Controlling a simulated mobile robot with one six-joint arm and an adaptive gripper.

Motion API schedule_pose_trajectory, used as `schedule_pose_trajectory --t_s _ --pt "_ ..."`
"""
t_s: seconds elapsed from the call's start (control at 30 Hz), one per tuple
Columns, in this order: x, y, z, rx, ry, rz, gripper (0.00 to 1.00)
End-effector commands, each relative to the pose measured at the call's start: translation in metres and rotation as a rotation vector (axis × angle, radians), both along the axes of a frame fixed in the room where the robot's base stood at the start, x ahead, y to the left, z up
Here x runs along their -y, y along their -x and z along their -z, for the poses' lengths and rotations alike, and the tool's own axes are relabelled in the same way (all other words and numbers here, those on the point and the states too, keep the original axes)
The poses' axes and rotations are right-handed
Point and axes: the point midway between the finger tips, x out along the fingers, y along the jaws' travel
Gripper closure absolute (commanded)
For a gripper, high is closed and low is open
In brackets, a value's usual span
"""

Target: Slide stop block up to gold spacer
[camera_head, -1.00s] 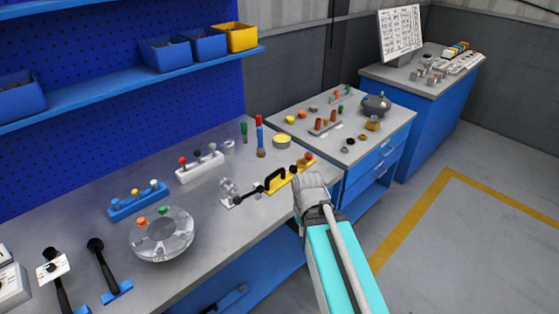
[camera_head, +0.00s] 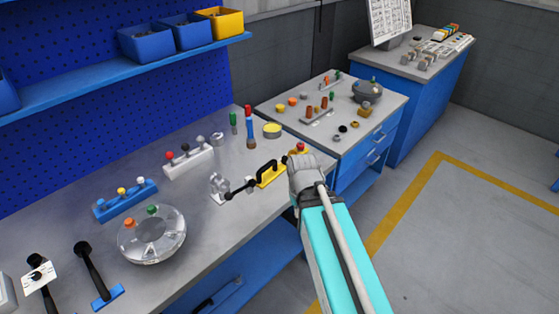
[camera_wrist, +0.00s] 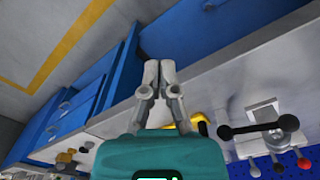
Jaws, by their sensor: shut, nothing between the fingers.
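My gripper (camera_head: 303,165) is in the head view at the front edge of the workbench, beside a yellow piece with an arched black handle (camera_head: 268,174). In the wrist view its fingers (camera_wrist: 160,72) are together with nothing between them, above the bench edge. A red knob (camera_head: 300,147) shows just behind the gripper. Part of the yellow piece shows past the wrist housing (camera_wrist: 203,127). I cannot tell for sure which part is the stop block. A gold-coloured piece (camera_head: 364,112) stands on the side cabinet; I cannot tell whether it is the gold spacer.
A toggle clamp with a black handle (camera_head: 238,189) lies left of the yellow piece. A clear round dish (camera_head: 152,236), a blue knob rack (camera_head: 125,200) and a white knob rack (camera_head: 188,161) stand further left. The bench front between dish and clamp is bare.

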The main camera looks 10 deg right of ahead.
Motion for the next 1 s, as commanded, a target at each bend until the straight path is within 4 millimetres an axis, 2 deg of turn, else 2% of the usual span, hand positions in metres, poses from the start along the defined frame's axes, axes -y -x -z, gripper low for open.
schedule_pose_trajectory --t_s 0.27,1.0 --pt "0.001 -0.033 -0.006 0.016 0.038 -0.231 1.00" --pt "-0.015 -0.178 -0.033 -0.026 0.267 -1.414 1.00"
